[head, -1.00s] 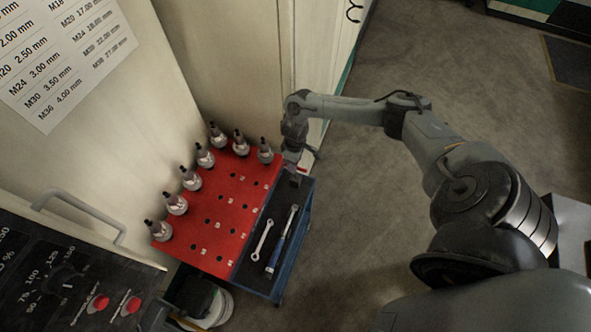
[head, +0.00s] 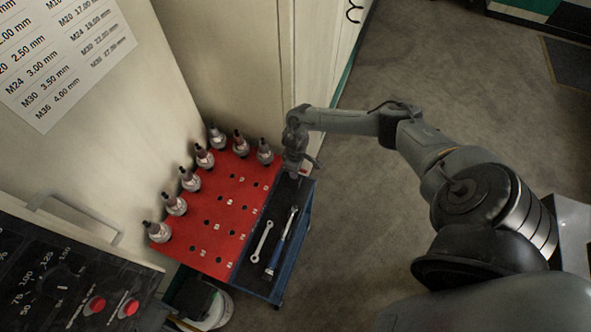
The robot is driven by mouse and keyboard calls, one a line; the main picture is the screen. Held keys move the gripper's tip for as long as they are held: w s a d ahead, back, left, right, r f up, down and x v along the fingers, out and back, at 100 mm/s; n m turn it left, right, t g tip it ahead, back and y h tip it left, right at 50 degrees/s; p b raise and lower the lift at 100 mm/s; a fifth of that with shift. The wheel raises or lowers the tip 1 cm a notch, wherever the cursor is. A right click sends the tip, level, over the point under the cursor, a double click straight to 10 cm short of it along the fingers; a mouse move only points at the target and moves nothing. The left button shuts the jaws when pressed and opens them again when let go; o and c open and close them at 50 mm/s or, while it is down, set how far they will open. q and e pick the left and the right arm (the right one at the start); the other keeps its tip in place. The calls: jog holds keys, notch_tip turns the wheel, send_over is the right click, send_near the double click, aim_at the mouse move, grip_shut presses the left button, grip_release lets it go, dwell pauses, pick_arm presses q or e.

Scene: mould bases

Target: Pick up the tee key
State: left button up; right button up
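My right gripper (head: 294,166) points down over the far right corner of the tool cart, at the back end of its dark tray (head: 254,270). It is small and dark here, and I cannot tell whether its fingers are open or shut, or whether anything is between them. I cannot make out a tee key for certain; the gripper and wrist cover that corner. A short dark bar shows beside the gripper, but I cannot tell what it belongs to. My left gripper is not in view.
Several tool holders (head: 190,179) stand along the red board (head: 223,221). A bucket (head: 217,308) stands below the cart. A control panel (head: 60,285) is at lower left. Floor to the right is clear.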

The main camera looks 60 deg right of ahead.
grip_shut()
dwell(1.1)
